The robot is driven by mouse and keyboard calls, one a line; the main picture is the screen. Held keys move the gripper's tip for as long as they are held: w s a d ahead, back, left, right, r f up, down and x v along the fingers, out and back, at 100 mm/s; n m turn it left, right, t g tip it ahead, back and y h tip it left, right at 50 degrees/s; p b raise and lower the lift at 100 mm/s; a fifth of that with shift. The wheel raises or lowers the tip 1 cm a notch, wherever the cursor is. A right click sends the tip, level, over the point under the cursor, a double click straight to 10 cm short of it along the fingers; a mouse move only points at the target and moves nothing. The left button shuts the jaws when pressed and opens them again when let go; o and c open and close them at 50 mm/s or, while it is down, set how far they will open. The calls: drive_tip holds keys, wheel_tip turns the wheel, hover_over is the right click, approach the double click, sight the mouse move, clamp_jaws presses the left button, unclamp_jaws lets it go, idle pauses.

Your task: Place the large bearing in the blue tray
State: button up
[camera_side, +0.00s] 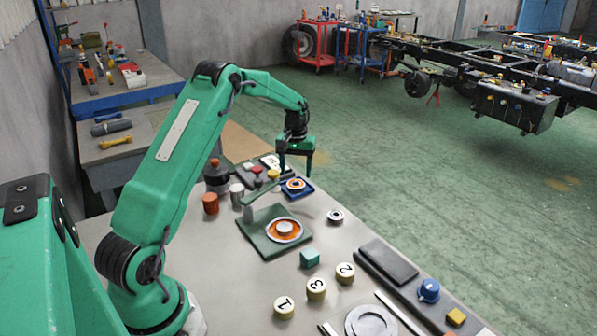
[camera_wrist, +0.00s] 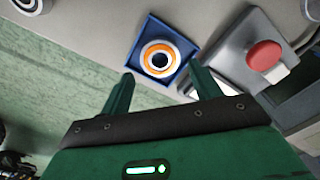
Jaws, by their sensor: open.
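The blue tray (camera_side: 309,190) lies on the bench below my gripper (camera_side: 295,168). It also shows in the wrist view (camera_wrist: 188,73), top centre. A large bearing (camera_side: 301,184), a pale ring with an orange band and dark centre, sits flat inside the tray. In the wrist view the bearing (camera_wrist: 147,60) lies within the tray's walls, just beyond the fingertips. My gripper (camera_wrist: 163,87) is open with nothing between its fingers. It is above the tray, apart from the bearing.
A smaller metal ring (camera_side: 335,215) lies near the tray. A green plate (camera_side: 262,243) holds an orange-and-white disc and an upright arm. A box with a red button (camera_wrist: 264,55) stands right beside the tray. Numbered caps (camera_side: 316,288) and a teal cube (camera_side: 309,258) are nearer.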

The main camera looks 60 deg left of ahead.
sight(296, 184)
wheel_tip(296, 184, up, 8)
idle(0.4)
idle(0.5)
drive_tip(key=s+d+r+m+t, duration=0.1)
drive_tip(key=s+d+r+m, duration=0.1)
drive_tip(key=s+d+r, duration=0.45)
drive_tip(key=s+d+r+m+t, duration=0.1)
drive_tip(key=s+d+r+m, duration=0.15)
drive_tip(key=d+r, duration=0.6)
drive_tip(key=s+d+f+m+t, duration=0.1)
drive_tip(key=s+d+m, duration=0.1)
drive_tip(key=s+d, duration=0.4)
drive_tip(key=s+d+f+m+t, duration=0.2)
drive_tip(key=s+d, duration=0.5)
drive_tip(key=s, duration=0.5)
drive_tip(key=shift+s+f+t, duration=0.2)
drive_tip(key=shift+s+t, duration=0.1)
drive_tip(key=shift+m, duration=0.25)
